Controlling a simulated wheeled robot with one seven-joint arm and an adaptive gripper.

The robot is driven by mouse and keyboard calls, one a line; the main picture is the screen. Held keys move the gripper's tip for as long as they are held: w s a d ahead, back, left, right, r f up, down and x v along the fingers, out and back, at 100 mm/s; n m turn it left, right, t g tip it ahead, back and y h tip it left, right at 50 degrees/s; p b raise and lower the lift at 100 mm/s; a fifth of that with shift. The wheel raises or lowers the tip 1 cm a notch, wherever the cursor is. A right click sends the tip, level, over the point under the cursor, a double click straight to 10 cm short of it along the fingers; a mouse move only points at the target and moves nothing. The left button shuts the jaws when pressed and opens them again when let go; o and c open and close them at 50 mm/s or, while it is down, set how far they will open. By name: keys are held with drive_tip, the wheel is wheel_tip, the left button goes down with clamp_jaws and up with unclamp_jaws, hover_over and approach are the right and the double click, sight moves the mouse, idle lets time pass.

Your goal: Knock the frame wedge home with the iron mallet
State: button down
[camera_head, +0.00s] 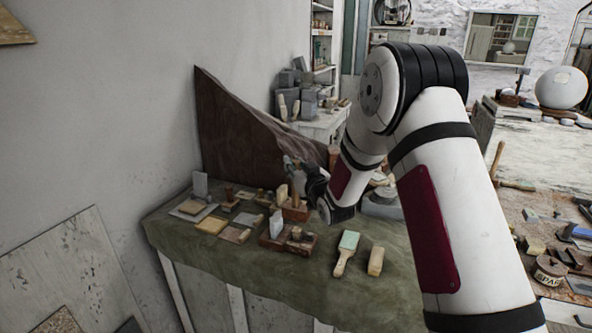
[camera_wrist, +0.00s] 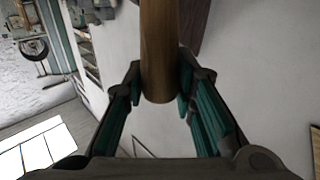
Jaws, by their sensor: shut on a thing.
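My gripper (camera_head: 314,183) is over the far part of the cloth-covered table, partly hidden by my own arm. In the wrist view my gripper (camera_wrist: 160,82) is shut on a round brown wooden handle (camera_wrist: 159,50) that stands between its fingers. The handle's lower end shows and the rest runs out of the top of the picture. The mallet's head is not clear in either view; a small greyish shape (camera_head: 293,166) shows beside my gripper. I cannot pick out the frame wedge for sure among the small wooden pieces on the table.
The green-cloth table (camera_head: 215,260) holds small blocks, a wooden tray-like frame (camera_head: 303,247), a green-faced brush (camera_head: 347,250) and a pale block (camera_head: 376,261). A dark brown sloping panel (camera_head: 240,135) leans at the back wall. The cloth's front strip is bare.

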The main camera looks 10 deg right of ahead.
drive_tip(key=shift+r, duration=0.2)
idle(0.3)
drive_tip(key=shift+w+f, duration=0.1)
drive_tip(key=shift+f, duration=0.15)
idle(1.0)
idle(0.4)
wheel_tip(320, 180, down, 5)
drive_tip(key=shift+f+b, duration=0.2)
drive_tip(key=shift+b, duration=0.3)
drive_tip(key=shift+r+p, duration=0.65)
drive_tip(key=shift+r, duration=1.8)
drive_tip(key=shift+r+p, duration=0.55)
drive_tip(key=shift+r, duration=1.9)
drive_tip(key=shift+f, duration=0.15)
